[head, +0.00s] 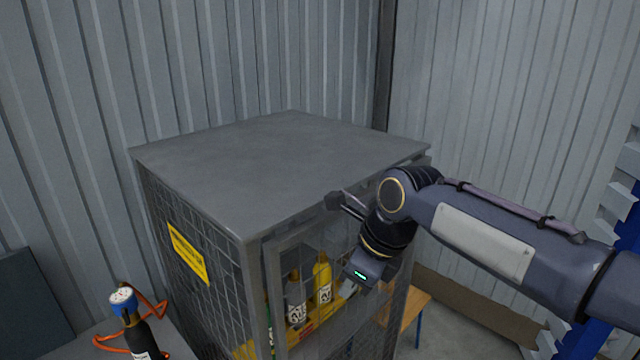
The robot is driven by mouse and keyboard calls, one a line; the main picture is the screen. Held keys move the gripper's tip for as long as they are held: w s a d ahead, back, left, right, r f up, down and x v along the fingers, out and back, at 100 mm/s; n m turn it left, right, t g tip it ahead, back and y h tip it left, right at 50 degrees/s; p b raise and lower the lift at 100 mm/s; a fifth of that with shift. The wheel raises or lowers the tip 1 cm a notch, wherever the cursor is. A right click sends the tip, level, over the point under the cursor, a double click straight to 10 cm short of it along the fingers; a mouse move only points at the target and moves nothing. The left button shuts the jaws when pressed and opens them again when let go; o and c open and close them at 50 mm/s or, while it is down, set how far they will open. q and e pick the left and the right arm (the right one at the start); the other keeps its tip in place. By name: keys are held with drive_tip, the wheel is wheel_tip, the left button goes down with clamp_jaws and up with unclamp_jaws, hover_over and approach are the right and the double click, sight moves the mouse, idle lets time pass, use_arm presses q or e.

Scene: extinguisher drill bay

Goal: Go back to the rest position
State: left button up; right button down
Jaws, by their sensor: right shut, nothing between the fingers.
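My right gripper (337,202) reaches in from the right. Its fingers are together and empty, and they show in front of the upper front edge of a grey metal cabinet (280,165). The wrist, with a small green light, hangs in front of the cabinet's door side and covers part of it. I cannot tell whether the arm touches the cabinet. My left gripper and arm are not in view.
The cabinet has mesh sides and a yellow label (188,254). Inside stand a yellow bottle (322,280) and a grey bottle (296,300). A black, blue-topped cylinder (135,325) and an orange cord (155,308) are at lower left. A wooden bench (415,303) stands behind.

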drive_tip(key=s+d+f+n+t, duration=0.2)
drive_tip(key=s+d+f+n, duration=0.2)
drive_tip(key=s+d+n, duration=0.75)
drive_tip(key=s+d+f+n+t+b, duration=0.1)
drive_tip(key=s+d+f+n, duration=0.2)
drive_tip(key=s+f+n, duration=0.5)
drive_tip(key=shift+s+d+n, duration=0.15)
drive_tip(key=shift+s+n, duration=0.8)
drive_tip(key=shift+s, duration=0.1)
